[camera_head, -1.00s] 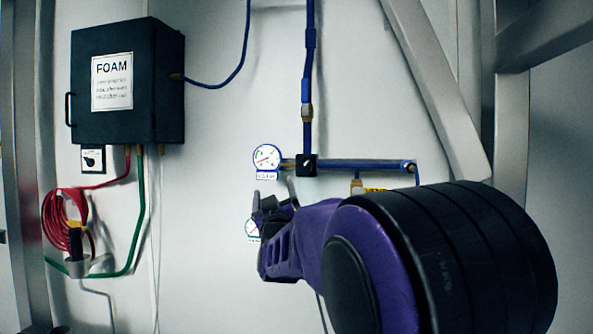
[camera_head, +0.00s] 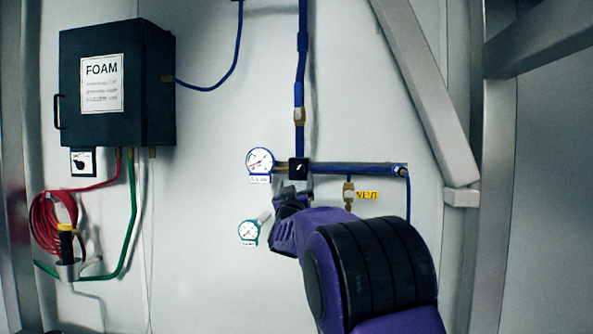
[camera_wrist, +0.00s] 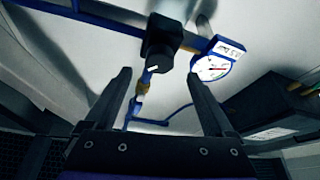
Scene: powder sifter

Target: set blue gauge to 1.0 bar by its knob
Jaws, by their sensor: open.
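The blue-rimmed gauge (camera_head: 260,161) is on the wall, left of its black knob (camera_head: 298,168) on the blue pipe. Its needle shows, but the scale is too small to read. My gripper (camera_head: 292,187) is just below the knob in the head view. In the wrist view my gripper (camera_wrist: 159,75) is open, its two fingers apart with nothing between the tips. The knob (camera_wrist: 160,48), with a white mark, appears just beyond and between the fingertips. The gauge (camera_wrist: 211,67) lies to the right there. I cannot tell whether a finger touches the knob.
A green-rimmed gauge (camera_head: 249,231) is below, left of my gripper. A yellow tag (camera_head: 366,195) and a brass fitting (camera_head: 349,192) hang under the blue pipe (camera_head: 350,168). The black FOAM box (camera_head: 140,95) and red hose (camera_head: 45,225) are at the left.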

